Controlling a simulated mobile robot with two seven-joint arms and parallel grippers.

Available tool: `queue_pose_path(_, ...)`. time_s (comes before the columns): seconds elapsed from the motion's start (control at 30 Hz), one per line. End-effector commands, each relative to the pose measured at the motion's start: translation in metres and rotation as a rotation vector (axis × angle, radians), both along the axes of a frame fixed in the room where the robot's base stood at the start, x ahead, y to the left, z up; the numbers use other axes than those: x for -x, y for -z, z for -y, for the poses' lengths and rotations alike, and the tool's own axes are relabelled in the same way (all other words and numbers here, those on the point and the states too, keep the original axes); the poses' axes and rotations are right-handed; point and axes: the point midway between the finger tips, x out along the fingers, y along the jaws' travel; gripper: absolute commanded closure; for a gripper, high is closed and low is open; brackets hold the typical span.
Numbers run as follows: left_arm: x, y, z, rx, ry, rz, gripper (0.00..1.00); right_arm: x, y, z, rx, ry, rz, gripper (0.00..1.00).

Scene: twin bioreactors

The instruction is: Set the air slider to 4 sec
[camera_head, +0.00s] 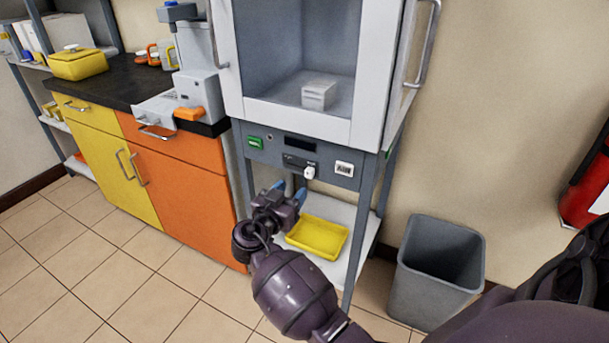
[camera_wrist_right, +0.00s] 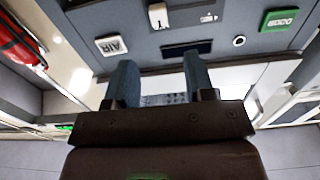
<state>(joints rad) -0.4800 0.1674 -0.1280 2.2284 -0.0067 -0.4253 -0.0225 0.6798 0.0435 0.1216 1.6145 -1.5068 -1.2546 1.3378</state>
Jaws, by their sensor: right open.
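The air slider has a white knob (camera_head: 309,172) at the right end of its dark scale plate (camera_head: 294,161) on the grey-blue control panel. My right gripper (camera_head: 288,190) is open and empty, just below and left of the knob in the head view. Its two blue-grey fingers (camera_wrist_right: 160,78) point toward the panel. The scale marks are too small to read. My left gripper is not in view.
The panel also has a green DOOR button (camera_head: 255,142) and a dark display (camera_head: 300,145). A yellow tray (camera_head: 318,238) lies on the shelf below. A glass-fronted cabinet (camera_head: 230,50) is above. A grey bin (camera_head: 440,275) stands to the right, orange and yellow cupboards to the left.

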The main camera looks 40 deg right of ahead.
Motion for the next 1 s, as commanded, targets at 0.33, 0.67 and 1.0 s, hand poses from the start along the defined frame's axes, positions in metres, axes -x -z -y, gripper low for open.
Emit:
queue_pose_path(0.33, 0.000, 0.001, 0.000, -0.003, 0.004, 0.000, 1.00, -0.023, 0.001, 0.055, 0.001, 0.000, -0.002, 0.51)
queue_pose_path(0.67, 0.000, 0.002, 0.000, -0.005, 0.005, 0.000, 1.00, -0.032, 0.001, 0.078, -0.001, -0.002, -0.003, 0.51)
queue_pose_path(1.0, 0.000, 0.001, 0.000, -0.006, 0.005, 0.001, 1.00, -0.032, 0.001, 0.078, -0.001, -0.002, -0.003, 0.60)
